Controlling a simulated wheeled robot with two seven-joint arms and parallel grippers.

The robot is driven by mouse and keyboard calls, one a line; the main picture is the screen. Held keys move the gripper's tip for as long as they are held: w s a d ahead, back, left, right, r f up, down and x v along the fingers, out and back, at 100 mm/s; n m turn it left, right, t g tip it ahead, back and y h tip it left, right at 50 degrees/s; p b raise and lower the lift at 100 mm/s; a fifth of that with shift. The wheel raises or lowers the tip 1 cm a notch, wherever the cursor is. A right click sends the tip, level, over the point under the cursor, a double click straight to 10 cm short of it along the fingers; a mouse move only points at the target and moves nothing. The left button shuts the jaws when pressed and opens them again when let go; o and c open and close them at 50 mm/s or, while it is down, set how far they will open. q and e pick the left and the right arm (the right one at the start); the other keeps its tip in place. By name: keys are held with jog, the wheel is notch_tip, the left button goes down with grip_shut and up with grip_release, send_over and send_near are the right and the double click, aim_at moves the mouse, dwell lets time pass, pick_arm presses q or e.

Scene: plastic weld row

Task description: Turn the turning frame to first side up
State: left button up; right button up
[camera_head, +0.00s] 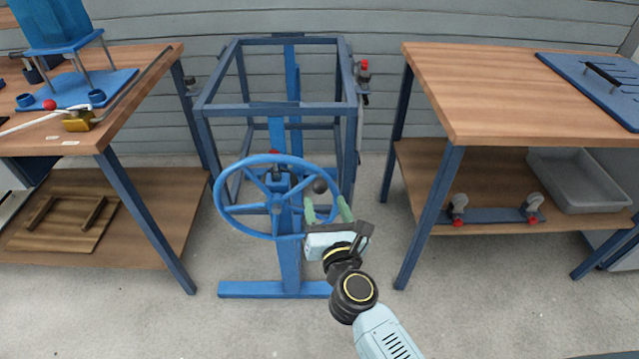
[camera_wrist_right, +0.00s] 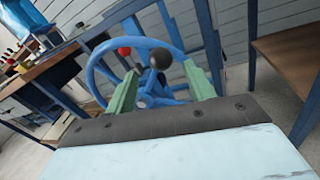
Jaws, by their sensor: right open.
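The turning frame (camera_head: 278,106) is a blue open metal frame in the middle of the head view. Its blue handwheel (camera_head: 233,167) faces me, with a dark round knob (camera_head: 320,186) at the right of its rim. My right gripper (camera_head: 327,206) is open in front of the wheel's lower right, its green fingers pointing toward the knob. In the right wrist view the knob (camera_wrist_right: 161,58) shows between and beyond the open fingers (camera_wrist_right: 163,80), and the wheel (camera_wrist_right: 100,60) lies behind. I cannot tell whether the fingers touch the rim. A red knob (camera_wrist_right: 124,51) sits above the hub. My left gripper is not in view.
A wooden workbench (camera_head: 130,62) on the left carries a blue fixture (camera_head: 80,90). Another bench (camera_head: 470,80) on the right holds a blue plate (camera_head: 600,85); a grey bin (camera_head: 580,190) and casters (camera_head: 458,205) are on its shelf. The floor between is clear.

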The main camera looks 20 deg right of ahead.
aim_at(321, 192)
jog(key=w, duration=0.6)
jog(key=shift+w+d, duration=0.3)
jog(key=shift+w, duration=0.1)
grip_shut()
